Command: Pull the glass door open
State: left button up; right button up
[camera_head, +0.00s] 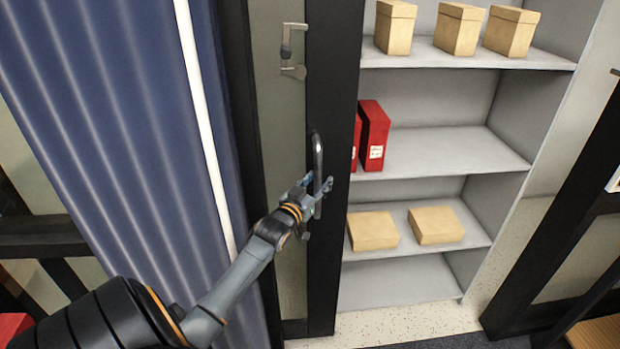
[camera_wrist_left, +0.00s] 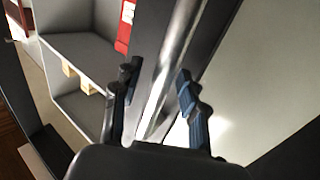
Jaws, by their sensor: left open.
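The glass door (camera_head: 330,255) has a dark frame and stands in the middle of the head view, beside the shelf. Its metal handle (camera_head: 318,160) is a vertical bar on the dark frame. My left gripper (camera_head: 318,187) is at the lower part of the handle. In the left wrist view the handle (camera_wrist_left: 170,75) runs between the two spread fingers of the left gripper (camera_wrist_left: 158,95). The fingers are open, with the bar between them. Whether either finger touches the bar I cannot tell. My right gripper is not in view.
A grey shelf (camera_head: 450,150) behind the door holds cardboard boxes (camera_head: 458,28) and red binders (camera_head: 374,135). A blue corrugated panel (camera_head: 120,130) stands at the left. A dark frame (camera_head: 560,210) is at the right. Speckled floor (camera_head: 400,322) shows below the shelf.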

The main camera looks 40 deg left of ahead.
pick_arm(q)
jog(key=v, duration=1.1)
jog(key=shift+s, duration=0.25)
jog(key=shift+d, duration=0.15)
